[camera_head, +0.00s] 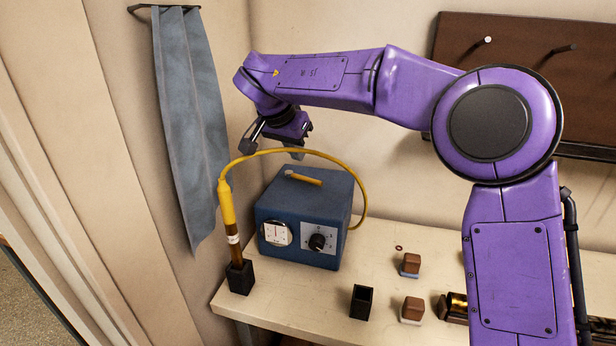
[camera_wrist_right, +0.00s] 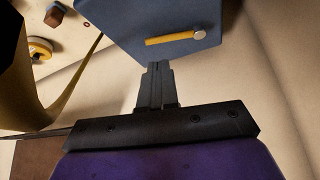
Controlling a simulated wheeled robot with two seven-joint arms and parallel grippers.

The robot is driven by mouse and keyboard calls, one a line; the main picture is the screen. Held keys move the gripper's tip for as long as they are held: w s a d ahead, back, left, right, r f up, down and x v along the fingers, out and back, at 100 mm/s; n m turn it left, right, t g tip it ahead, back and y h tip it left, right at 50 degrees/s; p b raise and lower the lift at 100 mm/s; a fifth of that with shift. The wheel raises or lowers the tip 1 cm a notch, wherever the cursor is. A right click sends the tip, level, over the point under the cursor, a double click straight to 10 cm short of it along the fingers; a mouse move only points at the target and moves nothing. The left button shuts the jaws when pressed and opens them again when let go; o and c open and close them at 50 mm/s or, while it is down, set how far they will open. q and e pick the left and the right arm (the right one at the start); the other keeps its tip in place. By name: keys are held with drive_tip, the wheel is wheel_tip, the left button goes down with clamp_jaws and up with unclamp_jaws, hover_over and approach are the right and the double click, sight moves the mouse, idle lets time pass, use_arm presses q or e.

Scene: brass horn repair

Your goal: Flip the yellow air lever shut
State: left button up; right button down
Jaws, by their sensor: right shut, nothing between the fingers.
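The yellow air lever (camera_head: 303,177) lies on top of the blue box (camera_head: 305,218), which has a dial and a black knob on its front. In the right wrist view the lever (camera_wrist_right: 170,40) runs across the box top, with a round metal pivot at its right end. My left gripper is in neither view.
A yellow hose (camera_head: 338,163) arches from a torch handle (camera_head: 228,205) in a black holder (camera_head: 240,278) around the box. A black cup (camera_head: 362,303) and brown blocks (camera_head: 411,262) stand on the bench. A grey-blue cloth (camera_head: 187,120) hangs at left.

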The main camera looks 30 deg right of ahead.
sight(311, 180)
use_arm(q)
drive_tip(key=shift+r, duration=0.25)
use_arm(e)
drive_tip(key=x, duration=1)
drive_tip(key=shift+w+d, duration=0.15)
use_arm(q)
drive_tip(key=shift+p, duration=0.3)
